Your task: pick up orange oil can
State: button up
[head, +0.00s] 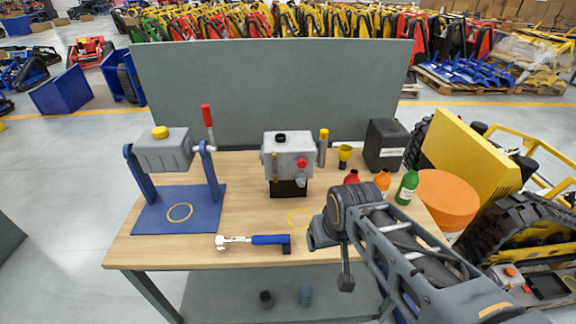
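The orange oil can (382,180) is a small orange bottle at the right end of the wooden workbench. It stands between a red bottle (351,177) and a green bottle (407,187). My arm hides its lower part. My gripper (334,260) is over the front right part of the bench, nearer the camera than the orange can and apart from it in the picture. It points down and away from my arm. I see nothing held in it, but its fingers are too unclear to tell whether it is open.
A blue-handled wrench (255,240) lies at the front. A blue stand (180,212) is at left. An orange drum (447,200) and tracked carrier (470,155) are beside the bench.

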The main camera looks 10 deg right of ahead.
aim_at(383, 180)
jog(key=u, duration=2.55)
jog(key=k, duration=0.7)
jog(key=z, duration=1.45)
